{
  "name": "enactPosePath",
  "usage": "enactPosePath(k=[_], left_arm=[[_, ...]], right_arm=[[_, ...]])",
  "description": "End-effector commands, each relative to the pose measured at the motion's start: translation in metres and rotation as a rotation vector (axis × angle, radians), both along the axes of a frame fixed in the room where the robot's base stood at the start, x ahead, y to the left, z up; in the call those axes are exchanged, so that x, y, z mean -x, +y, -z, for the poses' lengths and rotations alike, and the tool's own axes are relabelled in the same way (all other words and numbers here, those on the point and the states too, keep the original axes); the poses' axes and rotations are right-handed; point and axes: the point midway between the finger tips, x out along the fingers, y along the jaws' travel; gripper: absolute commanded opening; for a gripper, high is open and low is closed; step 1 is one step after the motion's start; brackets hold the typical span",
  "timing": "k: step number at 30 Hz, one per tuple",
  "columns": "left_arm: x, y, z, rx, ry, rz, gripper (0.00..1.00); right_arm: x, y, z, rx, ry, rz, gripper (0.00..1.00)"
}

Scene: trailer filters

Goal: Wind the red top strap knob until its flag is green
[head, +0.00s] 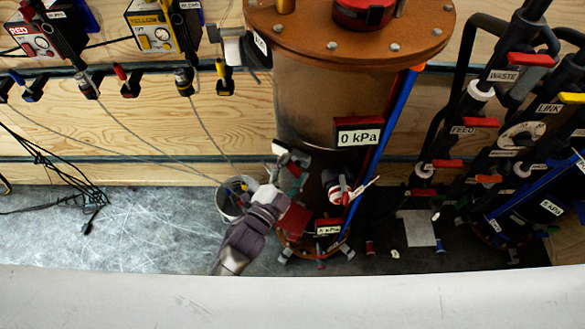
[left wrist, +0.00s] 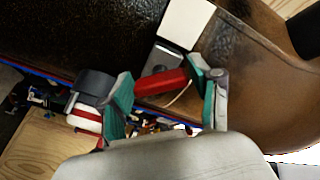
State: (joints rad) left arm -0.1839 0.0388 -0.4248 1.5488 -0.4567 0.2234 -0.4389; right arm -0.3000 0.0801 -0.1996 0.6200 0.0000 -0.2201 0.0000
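A red bar-shaped knob (left wrist: 162,82) sits on a grey bracket (left wrist: 165,58) against the dark cylinder in the left wrist view. My left gripper (left wrist: 163,98) has its two teal-padded fingers spread around the bar, one near each end; I cannot tell whether either touches it. In the head view my left gripper (head: 287,170) is at the lower left side of the tall filter vessel (head: 310,105), and a little red (head: 294,170) shows between its fingers. I cannot make out a green flag; a blank white plate (left wrist: 187,22) stands above the bracket. My right gripper is not in view.
A red-and-white striped cylinder (left wrist: 88,112) is close beside the left finger; it also shows in the head view (head: 335,187). A grey bucket (head: 233,190) stands behind my wrist. Black pipes with red handles (head: 447,164) are at right. Grey floor at left is mostly clear.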

Motion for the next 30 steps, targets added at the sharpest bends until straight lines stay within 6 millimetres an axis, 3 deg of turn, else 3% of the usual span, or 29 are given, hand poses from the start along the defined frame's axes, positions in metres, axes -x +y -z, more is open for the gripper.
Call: enactPosePath(k=[1,6,7,17,30], left_arm=[[0.0,0.0,0.0,0.0,0.0,0.0,0.49],[0.0,0.0,0.0,0.0,0.0,0.0,0.21],[0.0,0.0,0.0,0.0,0.0,0.0,0.19],[0.0,0.0,-0.001,0.058,0.033,0.001,0.19],[0.001,0.0,-0.001,0.309,0.179,0.002,0.19]], right_arm=[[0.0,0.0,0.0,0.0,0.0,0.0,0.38],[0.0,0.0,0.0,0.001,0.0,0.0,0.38],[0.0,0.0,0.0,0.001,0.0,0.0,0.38],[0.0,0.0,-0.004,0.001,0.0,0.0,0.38],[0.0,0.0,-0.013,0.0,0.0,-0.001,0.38]])
